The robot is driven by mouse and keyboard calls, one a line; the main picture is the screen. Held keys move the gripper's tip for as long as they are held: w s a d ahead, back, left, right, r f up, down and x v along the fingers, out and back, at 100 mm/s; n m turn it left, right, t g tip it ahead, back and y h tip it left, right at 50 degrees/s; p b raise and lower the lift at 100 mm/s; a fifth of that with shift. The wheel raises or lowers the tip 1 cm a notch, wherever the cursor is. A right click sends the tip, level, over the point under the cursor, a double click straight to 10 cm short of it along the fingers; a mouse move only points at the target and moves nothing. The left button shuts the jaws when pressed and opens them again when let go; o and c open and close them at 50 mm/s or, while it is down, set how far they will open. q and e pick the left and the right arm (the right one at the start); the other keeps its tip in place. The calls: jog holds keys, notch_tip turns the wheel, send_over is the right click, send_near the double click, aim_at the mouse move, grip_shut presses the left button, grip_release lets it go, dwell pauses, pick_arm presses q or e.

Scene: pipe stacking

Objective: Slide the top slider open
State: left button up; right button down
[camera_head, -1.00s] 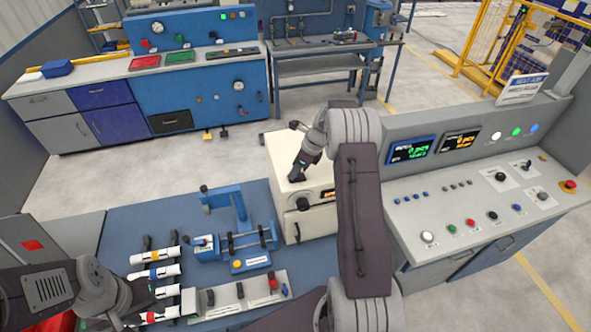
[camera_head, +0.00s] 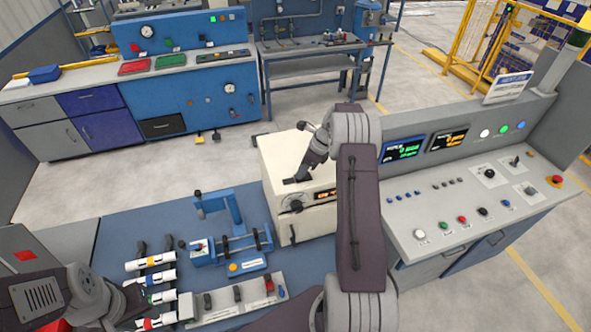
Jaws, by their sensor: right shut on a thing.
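The cream box-shaped machine (camera_head: 272,160) stands at the back right of the blue table, with an orange display and a handle on its front. My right gripper (camera_head: 299,177) points down at the machine's top and is shut on a small dark part there, which looks like the top slider (camera_head: 289,181). The fingertips and much of the slider are hard to make out. My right forearm hides the machine's right side. My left gripper (camera_head: 128,305) is low at the left, beside the white pipes (camera_head: 150,262); its fingers are too unclear to tell their state.
A blue clamp fixture (camera_head: 228,240) stands left of the machine. Several white pipes with coloured bands lie near my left gripper. A grey switch panel (camera_head: 238,306) is at the table's front. A control console (camera_head: 470,215) stands to the right.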

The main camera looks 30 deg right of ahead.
jog(key=shift+w+d+r, duration=0.15)
jog(key=shift+r, duration=0.1)
jog(key=c, duration=1.3)
grip_release()
jog(key=shift+d, duration=0.1)
jog(key=shift+o, duration=0.6)
jog(key=shift+s+d+f, duration=0.15)
jog(key=shift+s+d, duration=0.05)
jog(key=shift+s, duration=0.05)
jog(key=shift+r+b, duration=0.3)
jog(key=shift+b, duration=0.05)
jog(key=b+v, duration=0.2)
jog(key=v, duration=0.6)
jog(key=shift+s+r+b, duration=0.2)
jog(key=shift+r+b, duration=0.05)
jog(key=shift+b, duration=0.15)
jog(key=shift+d, duration=0.1)
